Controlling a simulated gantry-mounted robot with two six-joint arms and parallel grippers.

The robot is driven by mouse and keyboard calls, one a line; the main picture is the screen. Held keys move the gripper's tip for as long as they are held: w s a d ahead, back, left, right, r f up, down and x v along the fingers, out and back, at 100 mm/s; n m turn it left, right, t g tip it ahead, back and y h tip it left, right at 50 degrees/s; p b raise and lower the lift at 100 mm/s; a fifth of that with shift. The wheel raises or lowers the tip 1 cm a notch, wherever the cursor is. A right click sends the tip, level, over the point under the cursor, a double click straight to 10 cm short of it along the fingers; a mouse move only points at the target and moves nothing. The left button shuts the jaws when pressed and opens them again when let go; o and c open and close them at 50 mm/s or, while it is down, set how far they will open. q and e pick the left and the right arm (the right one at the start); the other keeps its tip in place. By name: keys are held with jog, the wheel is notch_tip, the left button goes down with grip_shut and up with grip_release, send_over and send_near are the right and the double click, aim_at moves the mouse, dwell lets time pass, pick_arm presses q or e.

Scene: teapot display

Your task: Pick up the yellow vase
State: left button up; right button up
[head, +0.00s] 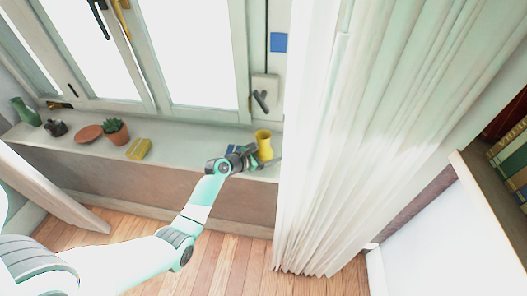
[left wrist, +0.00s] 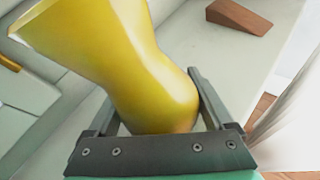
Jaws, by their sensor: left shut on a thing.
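The yellow vase (head: 264,144) is at the right part of the window sill in the head view, close to the curtain. It fills much of the left wrist view (left wrist: 150,75), with its flared mouth at the upper left and its rounded body between the fingers. My left gripper (head: 250,157) reaches the vase from the left and is shut on its lower body; in the left wrist view the fingers (left wrist: 155,115) lie on either side of it. Whether the vase touches the sill cannot be told. My right gripper is not in view.
The sill (head: 185,146) also holds a yellow block (head: 138,149), a potted plant (head: 116,132), a brown disc (head: 89,133), a dark teapot-like object (head: 56,127) and a green vase (head: 26,112). A white curtain (head: 335,150) hangs just right. A brown wedge (left wrist: 238,17) lies beyond the vase.

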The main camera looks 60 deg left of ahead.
aim_at(264, 141)
pick_arm(q)
jog(key=shift+r+p, duration=0.45)
jog(key=shift+r, duration=0.15)
notch_tip(264, 141, up, 3)
jog(key=shift+p, duration=1.2)
jog(key=s+r+p, duration=0.1)
jog(key=d+r+p, duration=0.1)
jog(key=r, duration=0.1)
jog(key=s+d+r+p, duration=0.1)
jog(key=shift+s+r+p, duration=0.15)
jog(key=shift+s+p, duration=0.2)
jog(key=shift+p, duration=0.05)
jog(key=shift+s+d+r+p, duration=0.35)
jog(key=shift+s+r+p, duration=0.1)
jog(key=shift+s+r, duration=0.1)
jog(key=shift+s+d+r+p, duration=0.35)
jog(key=shift+s+r+p, duration=0.05)
jog(key=shift+r, duration=0.15)
jog(key=s+d+r+p, duration=0.2)
jog(key=s+d+p, duration=0.1)
jog(key=s, duration=0.3)
jog(key=shift+d+r+p, duration=0.15)
jog(key=shift+d+p, duration=0.15)
jog(key=shift+d, duration=0.5)
jog(key=shift+s+d, duration=0.3)
